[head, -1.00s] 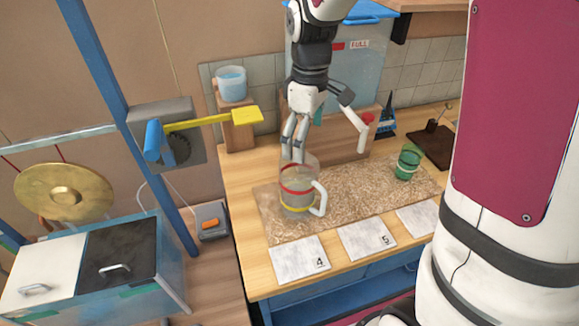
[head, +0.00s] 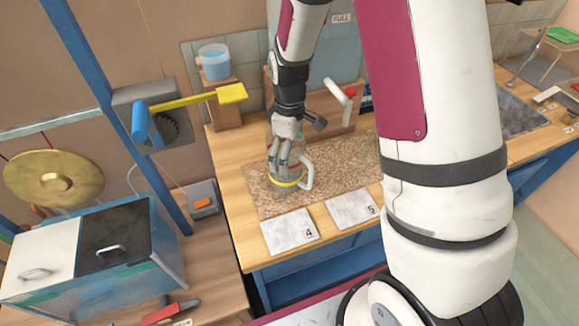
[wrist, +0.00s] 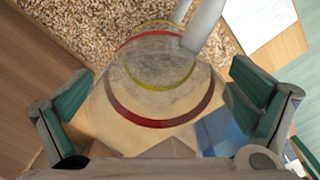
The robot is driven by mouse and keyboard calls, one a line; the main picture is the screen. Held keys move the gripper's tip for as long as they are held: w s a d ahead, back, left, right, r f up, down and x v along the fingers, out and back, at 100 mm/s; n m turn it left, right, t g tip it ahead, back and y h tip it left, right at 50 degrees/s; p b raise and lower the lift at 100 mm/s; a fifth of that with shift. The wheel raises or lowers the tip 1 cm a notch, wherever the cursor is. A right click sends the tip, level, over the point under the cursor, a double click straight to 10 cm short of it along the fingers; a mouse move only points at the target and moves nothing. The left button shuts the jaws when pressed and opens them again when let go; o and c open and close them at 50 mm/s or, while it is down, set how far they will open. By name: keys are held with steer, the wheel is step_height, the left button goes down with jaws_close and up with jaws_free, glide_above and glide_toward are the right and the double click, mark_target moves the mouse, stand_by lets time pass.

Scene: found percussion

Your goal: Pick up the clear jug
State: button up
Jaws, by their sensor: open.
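The clear jug (head: 286,184) stands upright on the speckled mat (head: 345,176), with a yellow band low on it and a white handle on its right side. In the wrist view the clear jug (wrist: 150,72) fills the middle, with red and yellow bands, and its white handle rises at the top. My gripper (head: 287,160) is over the jug from above, hiding much of its upper part. In the wrist view my gripper (wrist: 165,103) is open, with one green-padded finger on each side of the jug. I cannot tell whether either finger touches it.
White tiles numbered 4 (head: 289,232) and 5 (head: 352,208) lie in front of the mat. A wooden stand holding a blue-tinted container (head: 214,62) is at the back left, near a yellow lever (head: 231,94). My arm hides the mat's right part.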

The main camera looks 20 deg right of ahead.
steer(key=shift+f, duration=0.6)
steer(key=c, duration=1.2)
steer(key=shift+r, duration=0.15)
steer(key=shift+c, duration=0.2)
